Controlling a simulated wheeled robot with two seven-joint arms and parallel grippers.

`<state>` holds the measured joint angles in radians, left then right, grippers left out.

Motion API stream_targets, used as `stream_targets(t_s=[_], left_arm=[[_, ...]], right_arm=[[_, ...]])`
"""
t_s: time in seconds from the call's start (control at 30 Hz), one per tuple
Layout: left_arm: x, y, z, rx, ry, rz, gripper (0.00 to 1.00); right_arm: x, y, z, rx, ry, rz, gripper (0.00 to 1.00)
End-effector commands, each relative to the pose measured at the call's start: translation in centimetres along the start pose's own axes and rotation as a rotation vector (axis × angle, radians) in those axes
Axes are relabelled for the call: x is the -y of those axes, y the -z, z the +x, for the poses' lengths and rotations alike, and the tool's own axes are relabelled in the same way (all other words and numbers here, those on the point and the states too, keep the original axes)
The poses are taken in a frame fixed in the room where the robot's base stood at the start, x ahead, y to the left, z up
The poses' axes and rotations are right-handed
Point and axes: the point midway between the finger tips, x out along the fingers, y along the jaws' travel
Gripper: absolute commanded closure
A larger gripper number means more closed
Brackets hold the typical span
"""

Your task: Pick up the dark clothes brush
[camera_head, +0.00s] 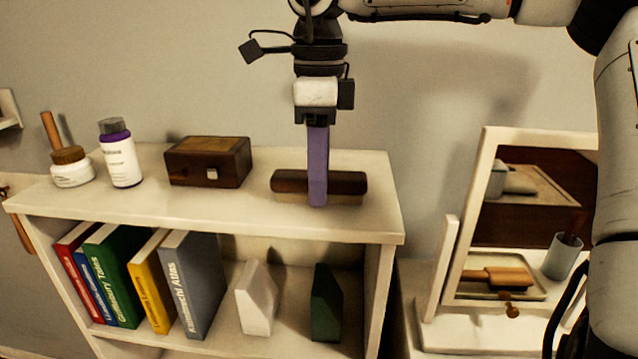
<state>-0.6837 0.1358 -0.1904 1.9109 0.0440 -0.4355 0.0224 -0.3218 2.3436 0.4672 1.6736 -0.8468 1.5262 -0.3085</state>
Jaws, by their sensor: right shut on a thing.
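The dark clothes brush (345,183) lies lengthwise on the top of the white shelf (230,210), toward its right end. It has a dark brown wooden back and a paler lower edge. My right gripper (318,195) points straight down over the middle of the brush, and its purple finger hides that part. The gripper is shut on the brush. The brush looks level and at or very near the shelf top; I cannot tell whether there is a gap. My left gripper is not in view.
Left of the brush stand a dark wooden box (208,162), a white bottle with a purple band (120,155) and a jar (71,168). Books (190,285) fill the lower shelf's left. A framed mirror (470,215) stands at the right, near a grey cup (562,257).

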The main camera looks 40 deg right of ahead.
Motion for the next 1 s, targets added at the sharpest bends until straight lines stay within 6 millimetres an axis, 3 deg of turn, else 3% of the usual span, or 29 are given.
stream_targets(t_s=[0.23, 0.63, 0.8, 1.0], left_arm=[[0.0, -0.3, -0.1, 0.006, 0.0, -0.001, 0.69], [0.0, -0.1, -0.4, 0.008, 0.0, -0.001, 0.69], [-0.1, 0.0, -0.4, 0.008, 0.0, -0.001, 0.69], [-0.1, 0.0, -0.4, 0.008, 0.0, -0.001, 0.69]], right_arm=[[0.0, -0.1, -1.3, 0.002, 0.003, 0.0, 0.93], [0.0, -0.1, -8.8, 0.001, 0.003, 0.002, 0.93], [0.0, 0.0, -10.0, 0.0, 0.002, 0.0, 0.93], [0.0, 0.0, -10.1, 0.0, 0.001, -0.001, 0.93]])
